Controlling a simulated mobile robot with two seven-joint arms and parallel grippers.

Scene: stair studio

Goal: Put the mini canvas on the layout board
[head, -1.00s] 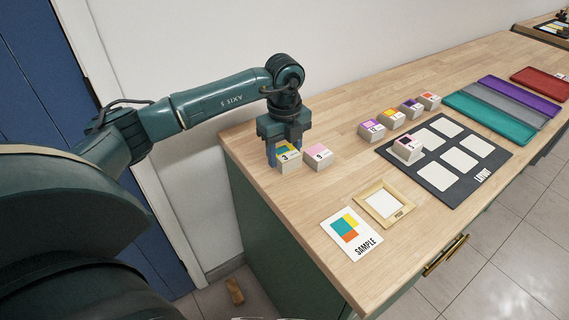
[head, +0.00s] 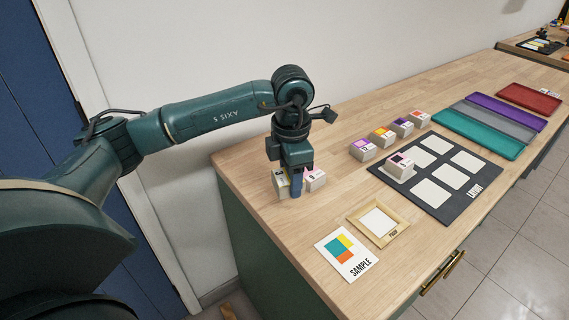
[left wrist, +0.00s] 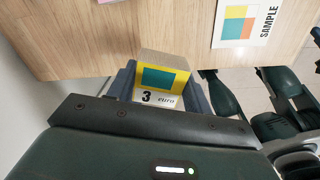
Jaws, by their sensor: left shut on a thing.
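A small block-like mini canvas (head: 281,184), yellow with a teal square and a "3 euro" label, is between the fingers of my left gripper (head: 289,180). In the left wrist view the canvas (left wrist: 164,76) shows between both fingers, and the gripper (left wrist: 160,84) is shut on it. I cannot tell whether it is clear of the tabletop. The black layout board (head: 409,188) with pale slots lies to the right. My right gripper is not in view.
A pink-topped block (head: 315,179) stands close beside my left gripper. Several priced blocks (head: 382,138) stand in a row behind the board. A sample card (head: 346,253) and a wooden frame (head: 378,223) lie at the front. Coloured trays (head: 483,138) lie beyond the board.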

